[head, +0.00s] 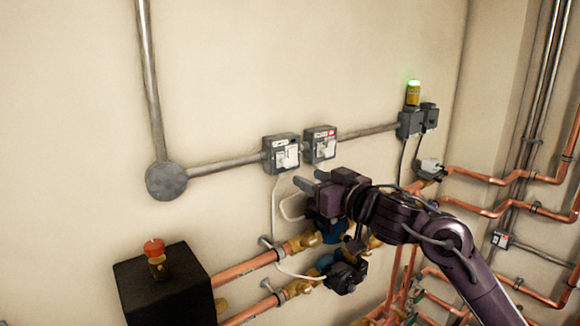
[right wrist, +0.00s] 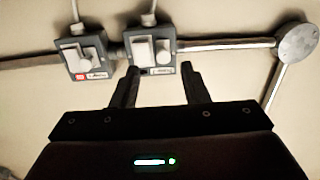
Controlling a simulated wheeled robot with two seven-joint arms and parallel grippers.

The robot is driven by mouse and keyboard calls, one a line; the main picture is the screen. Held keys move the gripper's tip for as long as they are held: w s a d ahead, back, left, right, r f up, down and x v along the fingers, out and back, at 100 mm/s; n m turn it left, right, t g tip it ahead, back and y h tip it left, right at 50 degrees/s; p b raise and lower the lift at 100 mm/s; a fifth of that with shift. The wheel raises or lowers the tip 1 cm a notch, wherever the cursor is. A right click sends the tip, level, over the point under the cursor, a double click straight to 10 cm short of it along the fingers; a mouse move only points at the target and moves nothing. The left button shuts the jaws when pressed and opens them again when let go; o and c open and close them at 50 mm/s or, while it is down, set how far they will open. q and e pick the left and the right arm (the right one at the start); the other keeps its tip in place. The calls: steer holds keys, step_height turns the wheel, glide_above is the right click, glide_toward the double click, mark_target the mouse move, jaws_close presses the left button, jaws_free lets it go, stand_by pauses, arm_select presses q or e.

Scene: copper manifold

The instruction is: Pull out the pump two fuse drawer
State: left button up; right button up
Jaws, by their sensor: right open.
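Two grey fuse boxes with white fronts are on the wall. The left box (head: 281,153) has a plain label, and the right box (head: 320,144) has a red mark on its label. I cannot read which is pump two. My right gripper (head: 309,184) is open and empty, just below the boxes in the head view. The right wrist view shows them upside down: the plain-label box (right wrist: 151,50) is beyond the fingertips (right wrist: 160,72), apart from them, and the red-marked box (right wrist: 82,56) is left of them. My left gripper is not in view.
Conduit (head: 225,163) runs from a round junction (head: 166,181) through the boxes to a green-lit beacon (head: 413,93). Below are copper pipes (head: 247,267), brass valves, a pump (head: 345,275) and a black box (head: 165,285). White cables hang from the fuse boxes.

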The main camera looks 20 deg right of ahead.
mark_target(288, 163)
steer(key=p+x, duration=0.1)
steer(key=x, duration=0.1)
steer(key=r+p+x, duration=0.1)
steer(key=x, duration=0.2)
steer(key=p+x, duration=0.1)
steer(key=x, duration=0.1)
steer(key=shift+w+a+r, duration=0.15)
steer(key=shift+a+r, duration=0.05)
steer(key=shift+a, duration=0.1)
steer(key=shift+c, duration=0.4)
jaws_close()
